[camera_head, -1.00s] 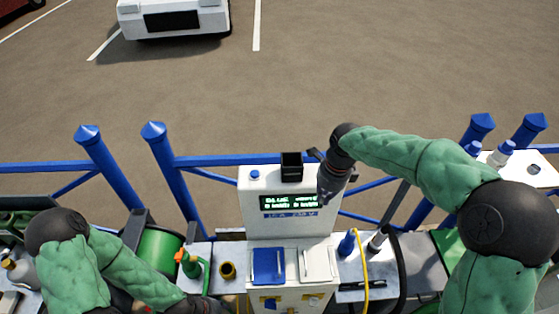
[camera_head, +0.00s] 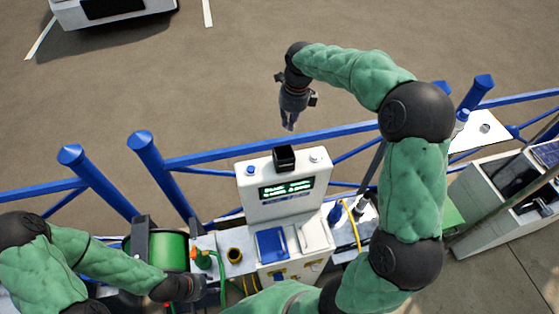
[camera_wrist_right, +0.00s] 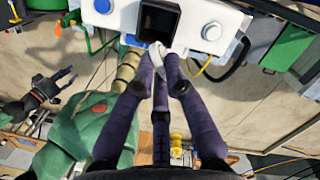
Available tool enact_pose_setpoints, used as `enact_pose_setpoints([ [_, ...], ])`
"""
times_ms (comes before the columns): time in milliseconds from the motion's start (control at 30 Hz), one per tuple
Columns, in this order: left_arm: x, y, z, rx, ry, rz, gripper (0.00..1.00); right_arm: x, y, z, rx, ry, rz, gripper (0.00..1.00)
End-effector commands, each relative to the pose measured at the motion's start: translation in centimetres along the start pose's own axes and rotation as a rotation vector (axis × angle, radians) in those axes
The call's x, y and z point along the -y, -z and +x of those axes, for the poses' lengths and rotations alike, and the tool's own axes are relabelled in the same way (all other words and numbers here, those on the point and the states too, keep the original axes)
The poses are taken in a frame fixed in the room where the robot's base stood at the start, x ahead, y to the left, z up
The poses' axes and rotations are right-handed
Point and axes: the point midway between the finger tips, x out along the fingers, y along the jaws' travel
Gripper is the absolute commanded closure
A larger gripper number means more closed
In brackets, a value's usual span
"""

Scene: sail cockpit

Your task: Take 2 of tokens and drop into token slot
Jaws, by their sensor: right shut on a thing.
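The token slot is a black square funnel (camera_head: 284,158) on top of the white machine (camera_head: 290,207); it also shows at the top of the right wrist view (camera_wrist_right: 158,22). My right gripper (camera_head: 288,125) hangs above and behind the machine, fingers pointing down. In the right wrist view its fingertips (camera_wrist_right: 160,55) are closed on a small pale, silvery token (camera_wrist_right: 158,60), close to the funnel's edge in the picture. The token is mostly hidden by the fingers. My left gripper (camera_head: 210,287) is low at the left of the machine; the right wrist view shows its fingers (camera_wrist_right: 60,82) spread and empty.
The machine has a lit green display (camera_head: 286,188), a blue flap (camera_head: 271,243) and a white flap (camera_head: 313,234). A blue railing (camera_head: 260,142) runs behind it. A green hose reel (camera_head: 160,250) stands left. Open pavement with a parked white vehicle (camera_head: 110,12) lies beyond.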

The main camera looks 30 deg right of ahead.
Motion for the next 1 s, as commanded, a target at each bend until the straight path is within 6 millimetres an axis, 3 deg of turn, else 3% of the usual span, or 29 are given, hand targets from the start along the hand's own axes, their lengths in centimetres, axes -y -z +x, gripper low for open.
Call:
enact_pose_setpoints([
  [600,1.2,0.1,3.3,0.001,0.0,0.0,0.6,-0.1,0.7,5.6,-0.002,-0.002,-0.001,1.0],
  [967,1.2,0.1,3.4,0.0,0.0,0.0,0.6,0.0,0.8,5.9,-0.001,-0.001,-0.001,1.0],
  [1000,1.2,0.1,3.4,0.0,0.0,0.0,0.6,0.0,0.8,5.9,-0.001,-0.001,-0.001,0.76],
])
